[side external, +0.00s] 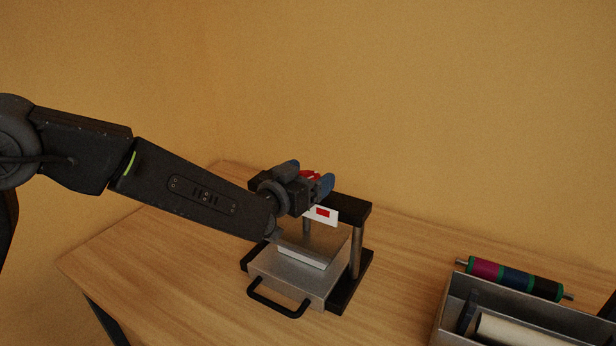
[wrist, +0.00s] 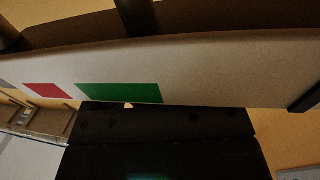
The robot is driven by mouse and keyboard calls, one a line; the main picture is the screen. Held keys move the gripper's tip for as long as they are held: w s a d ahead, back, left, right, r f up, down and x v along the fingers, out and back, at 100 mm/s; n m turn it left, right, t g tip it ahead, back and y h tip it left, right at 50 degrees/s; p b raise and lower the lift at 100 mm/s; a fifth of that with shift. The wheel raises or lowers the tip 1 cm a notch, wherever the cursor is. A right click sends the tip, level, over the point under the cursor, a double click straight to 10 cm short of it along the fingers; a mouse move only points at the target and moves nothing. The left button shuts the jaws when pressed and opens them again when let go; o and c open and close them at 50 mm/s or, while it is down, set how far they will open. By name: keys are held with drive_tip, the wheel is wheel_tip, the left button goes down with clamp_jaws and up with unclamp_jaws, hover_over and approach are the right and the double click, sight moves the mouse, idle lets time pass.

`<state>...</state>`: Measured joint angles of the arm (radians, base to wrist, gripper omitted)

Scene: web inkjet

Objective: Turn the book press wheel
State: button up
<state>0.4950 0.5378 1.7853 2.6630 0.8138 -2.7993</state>
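The book press (side external: 362,210) stands on the table, with a black top beam, metal posts and a black base. A small red part (side external: 311,174), likely its wheel, shows above the beam, mostly hidden by my gripper (side external: 308,179). My gripper is at the top of the press with its blue-grey fingers around or beside the red part; I cannot tell whether they touch it. A white plate with a red patch (side external: 322,214) hangs at the beam's front. In the wrist view a pale panel (wrist: 210,70) with red and green patches fills the middle; the fingertips and wheel are not clear there.
A metal tray (side external: 290,268) with a black front handle (side external: 278,303) sits low in the press, with a white block (side external: 302,256) on it. At right, an open grey box (side external: 450,310) holds a pale roll, with a coloured roller (side external: 515,279) beside it. The left tabletop is clear.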

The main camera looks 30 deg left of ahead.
drive_tip(key=shift+o, duration=0.3)
drive_tip(key=shift+s, duration=0.15)
drive_tip(key=s+a, duration=0.2)
drive_tip(key=s, duration=1.1)
drive_tip(key=shift+s, duration=0.2)
drive_tip(key=d+n+y, duration=0.5)
drive_tip(key=y, duration=0.2)
drive_tip(key=x, duration=1.3)
drive_tip(key=shift+w+a+f, duration=0.1)
drive_tip(key=shift+w+f, duration=0.05)
drive_tip(key=shift+w, duration=0.25)
drive_tip(key=shift+c, duration=0.5)
